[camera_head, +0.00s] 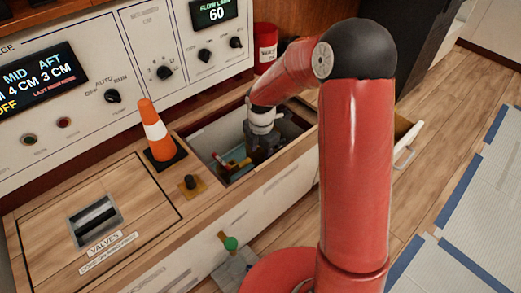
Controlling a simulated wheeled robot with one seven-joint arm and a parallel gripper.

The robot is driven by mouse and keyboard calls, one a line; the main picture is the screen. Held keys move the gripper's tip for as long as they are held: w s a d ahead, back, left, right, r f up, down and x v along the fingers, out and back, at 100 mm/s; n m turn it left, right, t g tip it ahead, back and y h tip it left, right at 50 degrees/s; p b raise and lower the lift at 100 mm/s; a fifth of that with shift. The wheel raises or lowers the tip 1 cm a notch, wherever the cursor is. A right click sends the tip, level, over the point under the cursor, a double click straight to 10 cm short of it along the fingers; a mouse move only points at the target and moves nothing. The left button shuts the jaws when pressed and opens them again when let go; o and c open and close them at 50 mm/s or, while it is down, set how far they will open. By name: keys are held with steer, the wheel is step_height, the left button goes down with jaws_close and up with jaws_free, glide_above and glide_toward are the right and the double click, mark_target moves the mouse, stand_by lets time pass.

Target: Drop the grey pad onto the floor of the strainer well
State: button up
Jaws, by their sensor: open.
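The strainer well (200,143) is the open rectangular pit in the wooden bench top, right of the orange cone. My gripper (257,154) points down into the well, toward its right half. It is open, with its grey fingers below the rim level. Small coloured parts, with blue, yellow, red and green, show at the bottom of the well to the left of my gripper. I cannot make out the grey pad for certain; my gripper and the well walls hide part of the floor.
An orange-and-white cone (158,137) stands left of the well. A dark knob on a tan plate (191,185) is by the near left corner. A closed wooden hatch marked VALVES (60,204) lies further left. A red can (265,47) stands behind. The control panel rises at the back.

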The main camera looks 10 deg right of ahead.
steer(key=shift+s+d, duration=0.2)
step_height(320, 180, up, 8)
steer(key=p, duration=0.1)
steer(key=shift+w, duration=0.15)
steer(key=shift+a+f, duration=0.1)
steer(key=shift+a, duration=0.1)
stand_by(0.6)
